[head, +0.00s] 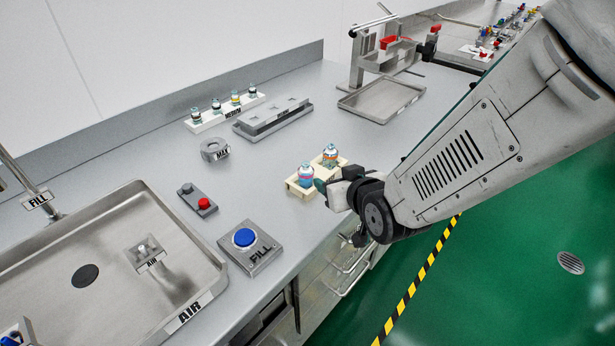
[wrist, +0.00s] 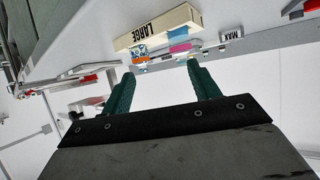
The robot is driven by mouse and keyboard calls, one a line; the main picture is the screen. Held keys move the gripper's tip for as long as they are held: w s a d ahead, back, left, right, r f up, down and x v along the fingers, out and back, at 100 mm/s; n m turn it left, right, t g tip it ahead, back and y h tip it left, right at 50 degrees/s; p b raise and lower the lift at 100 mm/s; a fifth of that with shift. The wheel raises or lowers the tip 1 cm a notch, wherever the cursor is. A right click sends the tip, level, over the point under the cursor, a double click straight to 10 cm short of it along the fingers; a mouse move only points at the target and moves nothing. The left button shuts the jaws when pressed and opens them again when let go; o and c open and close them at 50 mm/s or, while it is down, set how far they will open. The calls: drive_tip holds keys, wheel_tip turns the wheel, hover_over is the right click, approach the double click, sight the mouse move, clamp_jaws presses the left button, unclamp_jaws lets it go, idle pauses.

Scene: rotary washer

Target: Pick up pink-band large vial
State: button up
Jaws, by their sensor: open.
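The pink-band large vial (head: 305,176) stands in a cream rack (head: 292,188) near the counter's front edge. An orange-band vial (head: 330,152) stands in the same rack, behind and to the right. My gripper (head: 323,185) is beside the rack's front right side, its green fingers partly hidden by its own body. In the wrist view my open gripper (wrist: 160,69) faces the rack marked LARGE (wrist: 160,27). The pink-band vial (wrist: 180,48) appears just beyond the right fingertip, and the orange-band vial (wrist: 139,54) nearer the left one. Nothing is between the fingers.
A MAX block (head: 214,149) and a red-button switch box (head: 197,198) lie left of the rack. A blue FILL button (head: 244,238) is at the front edge. Small vials in a MEDIUM rack (head: 228,112) stand behind. A metal tray (head: 382,101) is at back right.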

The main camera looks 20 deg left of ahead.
sight(309, 177)
drive_tip(key=shift+n+y, duration=0.3)
drive_tip(key=shift+y, duration=0.3)
drive_tip(key=a, duration=0.1)
drive_tip(key=a+f, duration=0.1)
drive_tip(key=a, duration=0.1)
drive_tip(key=shift+s+a+f, duration=0.3)
drive_tip(key=shift+s, duration=0.1)
drive_tip(key=x, duration=0.7)
drive_tip(key=c, duration=1.1)
